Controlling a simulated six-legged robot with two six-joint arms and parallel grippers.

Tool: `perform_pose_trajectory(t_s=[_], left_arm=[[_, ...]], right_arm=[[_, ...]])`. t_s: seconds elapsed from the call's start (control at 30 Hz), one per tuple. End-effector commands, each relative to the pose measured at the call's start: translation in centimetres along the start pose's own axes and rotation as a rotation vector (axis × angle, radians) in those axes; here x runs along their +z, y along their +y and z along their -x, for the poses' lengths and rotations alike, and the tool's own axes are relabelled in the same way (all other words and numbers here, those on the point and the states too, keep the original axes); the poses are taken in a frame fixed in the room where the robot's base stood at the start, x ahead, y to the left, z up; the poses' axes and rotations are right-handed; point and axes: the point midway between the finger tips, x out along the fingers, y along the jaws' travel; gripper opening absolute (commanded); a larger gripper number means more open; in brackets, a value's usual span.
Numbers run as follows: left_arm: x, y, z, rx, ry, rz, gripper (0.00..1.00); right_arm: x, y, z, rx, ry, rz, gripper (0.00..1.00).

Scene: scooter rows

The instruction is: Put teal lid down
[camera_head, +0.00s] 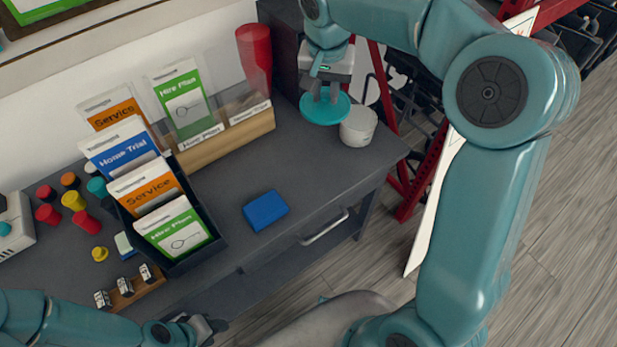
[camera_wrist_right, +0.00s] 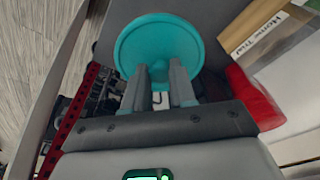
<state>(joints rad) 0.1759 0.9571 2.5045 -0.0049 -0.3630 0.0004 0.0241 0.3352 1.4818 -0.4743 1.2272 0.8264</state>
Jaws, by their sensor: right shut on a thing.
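The teal lid (camera_head: 324,109) is a round disc, held just above the far right end of the dark desk. My right gripper (camera_head: 325,92) is shut on it from above. In the right wrist view the lid (camera_wrist_right: 160,42) shows beyond the fingers of the right gripper (camera_wrist_right: 160,80), which close on its middle. A white tub (camera_head: 358,126) stands on the desk just right of the lid and a little nearer. My left gripper (camera_head: 205,326) is low in the head view at the desk's front edge; its fingers are too unclear to judge.
A red vase (camera_head: 254,55) and a wooden leaflet holder (camera_head: 225,132) stand left of the lid. A dark rack (camera_head: 190,245) of cards and a blue block (camera_head: 265,210) are nearer. Desk surface between block and tub is clear. A red frame (camera_head: 425,170) stands beyond the right edge.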

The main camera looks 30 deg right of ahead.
Motion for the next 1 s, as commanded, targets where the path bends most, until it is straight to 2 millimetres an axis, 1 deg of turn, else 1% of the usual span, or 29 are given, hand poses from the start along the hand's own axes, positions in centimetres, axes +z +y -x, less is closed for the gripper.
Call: perform_pose_trajectory(t_s=[0.03,0.1,0.3,0.37,0.47,0.7,0.8,0.9,1.0], left_arm=[[0.0,-0.6,-1.6,0.000,-0.001,0.000,0.43],[0.0,-0.9,-2.4,0.000,-0.001,0.000,0.43],[0.0,-1.3,-3.7,0.000,-0.001,0.000,0.43],[-0.1,-1.4,-3.9,0.000,-0.001,0.000,0.43],[-0.1,-1.6,-4.4,0.000,-0.001,0.000,0.43],[-0.1,-2.0,-5.6,0.000,-0.001,0.000,0.43],[-0.1,-2.1,-5.9,0.000,-0.001,0.000,0.43],[-0.1,-2.2,-6.0,0.000,-0.001,0.000,0.43],[-0.1,-2.2,-6.1,0.000,-0.001,0.000,0.43]], right_arm=[[0.4,0.0,-1.0,-0.003,0.002,0.005,0.00],[0.6,0.0,-1.2,-0.004,0.002,0.011,0.00],[0.8,0.2,-1.3,-0.004,0.000,0.020,0.00],[0.9,0.2,-1.8,-0.003,-0.001,0.022,0.00],[1.2,0.2,-3.7,-0.001,-0.003,0.024,0.00],[2.4,0.1,-10.7,0.000,-0.006,0.024,0.00],[2.7,0.0,-13.1,-0.001,-0.005,0.024,0.00],[2.9,-0.1,-14.6,-0.002,-0.002,0.024,0.00],[3.0,-0.2,-15.4,-0.003,-0.001,0.024,0.00]])
